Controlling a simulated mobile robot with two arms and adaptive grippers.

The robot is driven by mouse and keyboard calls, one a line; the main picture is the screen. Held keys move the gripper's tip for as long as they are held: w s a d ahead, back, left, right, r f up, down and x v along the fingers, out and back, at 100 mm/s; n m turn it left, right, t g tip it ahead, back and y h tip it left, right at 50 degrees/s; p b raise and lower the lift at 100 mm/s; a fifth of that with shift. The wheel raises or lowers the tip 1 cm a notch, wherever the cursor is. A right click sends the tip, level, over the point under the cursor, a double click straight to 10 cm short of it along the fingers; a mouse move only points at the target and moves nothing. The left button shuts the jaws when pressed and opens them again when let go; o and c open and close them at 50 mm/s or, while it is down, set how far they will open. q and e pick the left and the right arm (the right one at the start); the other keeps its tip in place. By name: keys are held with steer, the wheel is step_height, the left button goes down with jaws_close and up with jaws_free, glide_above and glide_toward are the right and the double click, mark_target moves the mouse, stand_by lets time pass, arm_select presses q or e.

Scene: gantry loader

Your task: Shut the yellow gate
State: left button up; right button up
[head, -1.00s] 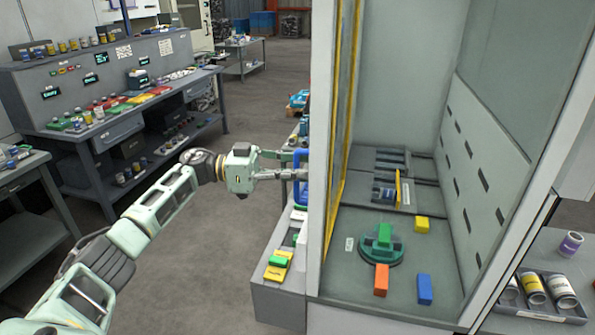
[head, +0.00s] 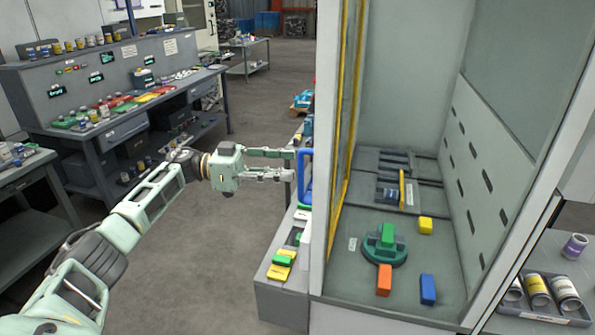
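The yellow gate (head: 352,100) shows as a narrow yellow-framed panel, seen nearly edge-on along the left side of the grey enclosure, behind its front left post. How far it stands open is hard to tell from here. A blue upright handle (head: 305,178) is on the outer left side of the post. My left gripper (head: 291,164) is just left of the handle with its two fingers apart and nothing visible between them. The tips are close to the handle; whether they touch it is unclear. My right gripper is not in view.
Inside the enclosure (head: 460,190) are a green round fixture (head: 372,252), orange (head: 384,280), blue (head: 428,289) and yellow (head: 425,226) blocks, and a thin yellow upright plate (head: 402,188). A low grey ledge (head: 281,303) with parts lies below my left gripper. Open floor lies left.

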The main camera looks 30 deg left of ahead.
arm_select(q)
steer(key=v, duration=0.7)
steer(key=shift+a, duration=0.2)
